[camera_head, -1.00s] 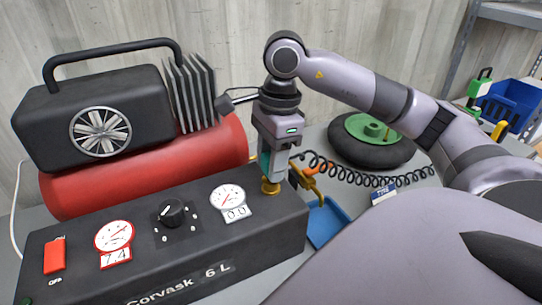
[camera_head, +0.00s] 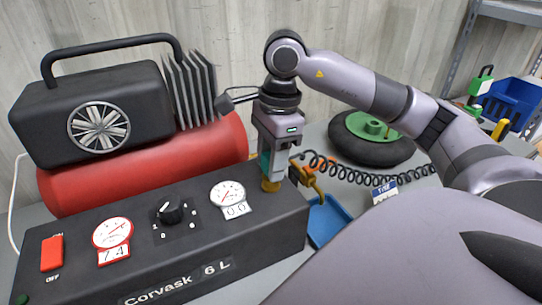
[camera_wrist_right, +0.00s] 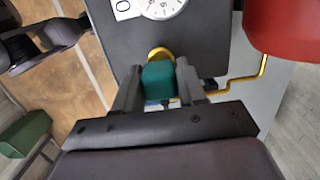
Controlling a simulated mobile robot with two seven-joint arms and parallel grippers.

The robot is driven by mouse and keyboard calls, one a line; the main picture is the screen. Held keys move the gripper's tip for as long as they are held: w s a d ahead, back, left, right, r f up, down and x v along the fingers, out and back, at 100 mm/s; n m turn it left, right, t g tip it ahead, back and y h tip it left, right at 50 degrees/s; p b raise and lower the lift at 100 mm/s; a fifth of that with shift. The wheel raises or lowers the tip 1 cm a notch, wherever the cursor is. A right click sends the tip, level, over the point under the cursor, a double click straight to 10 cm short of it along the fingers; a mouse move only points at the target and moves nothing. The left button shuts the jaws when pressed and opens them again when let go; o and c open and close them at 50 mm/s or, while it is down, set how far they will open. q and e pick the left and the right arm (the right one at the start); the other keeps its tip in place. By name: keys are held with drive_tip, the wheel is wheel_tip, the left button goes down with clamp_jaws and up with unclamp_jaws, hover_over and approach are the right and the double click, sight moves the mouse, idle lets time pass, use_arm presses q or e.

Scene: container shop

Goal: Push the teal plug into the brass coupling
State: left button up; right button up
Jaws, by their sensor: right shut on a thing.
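The teal plug (camera_head: 265,160) is held upright by my right gripper (camera_head: 268,172) at the right end of the black control panel. In the right wrist view my right gripper (camera_wrist_right: 157,88) is shut on the teal plug (camera_wrist_right: 158,82), with a finger on each side. The brass coupling (camera_head: 270,185) sits on the panel directly below the plug; it also shows in the right wrist view (camera_wrist_right: 160,53) just past the plug's end. The fingers hide part of the plug, and I cannot tell how deep it sits in the coupling. My left gripper is not in view.
The black compressor panel (camera_head: 110,275) carries gauges, a knob (camera_head: 170,212) and a red switch (camera_head: 52,253). The red tank (camera_head: 140,172) is behind it. A coiled black hose (camera_head: 350,172), a wheel (camera_head: 370,140) and a blue tray (camera_head: 327,222) are to the right.

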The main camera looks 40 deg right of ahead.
drive_tip(key=shift+f, duration=0.2)
drive_tip(key=o, duration=1.1)
drive_tip(key=shift+c, duration=0.2)
drive_tip(key=shift+s+d+r, duration=0.1)
drive_tip(key=shift+d+r, duration=0.05)
drive_tip(key=shift+r, duration=1.05)
drive_tip(key=shift+d+r, duration=0.15)
drive_tip(key=shift+r, duration=1.05)
drive_tip(key=shift+s+d+r, duration=0.1)
drive_tip(key=shift+d+r, duration=0.05)
drive_tip(key=shift+r, duration=1.05)
